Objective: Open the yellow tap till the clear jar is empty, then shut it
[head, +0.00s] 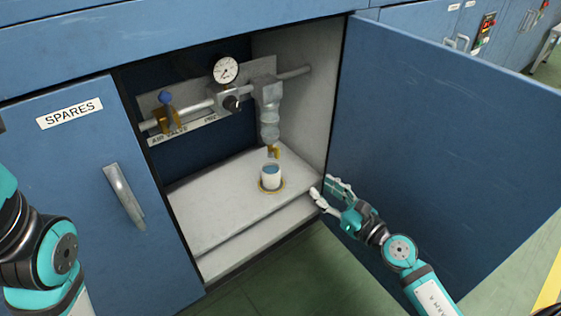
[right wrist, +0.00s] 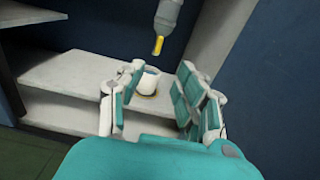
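The clear jar (head: 269,128) hangs under the pipework inside the open cabinet and looks greyish; I cannot tell its liquid level. It also shows at the top of the right wrist view (right wrist: 167,14). The small yellow tap (head: 273,152) is at the jar's lower end; in the right wrist view (right wrist: 159,45) it points down. Whether it is open is unclear. A white cup (head: 270,180) with blue liquid stands below it on the shelf. My right gripper (head: 328,192) is open and empty at the cabinet's front right, lower than the tap and apart from it. My left gripper is out of view.
The blue cabinet door (head: 440,120) stands open at the right, close beside my right arm. A pressure gauge (head: 225,69) and a blue-knobbed valve (head: 167,108) sit on the pipe. The left part of the shelf (head: 205,210) is bare. The SPARES door (head: 90,190) is shut.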

